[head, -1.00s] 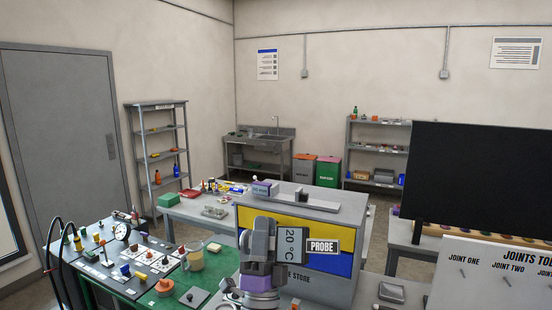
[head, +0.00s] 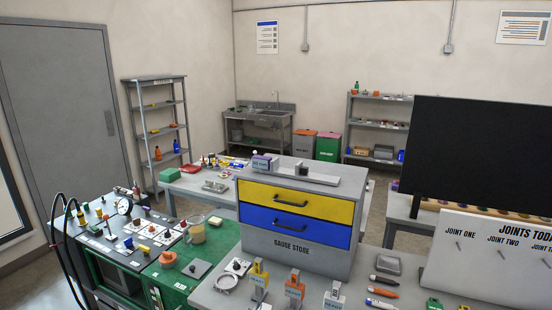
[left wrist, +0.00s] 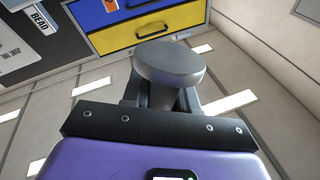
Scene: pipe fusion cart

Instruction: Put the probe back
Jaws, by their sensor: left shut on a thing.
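My left gripper (left wrist: 165,95) shows only in the left wrist view. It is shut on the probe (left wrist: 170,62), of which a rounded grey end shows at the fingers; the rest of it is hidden. The blue and yellow drawer fronts of the gauge store show beyond it, with a gap between. In the head view the gauge store (head: 297,246) stands on the bench, with its yellow drawer (head: 325,208) and blue drawer (head: 320,231) shut. Neither gripper shows in the head view. I cannot tell which spot is the probe's place.
Yellow (head: 259,280), orange (head: 294,291) and white (head: 334,298) labelled items stand along the front of the bench. A joints board (head: 490,265) and black screen (head: 480,160) stand at right. A green-topped cart is at left.

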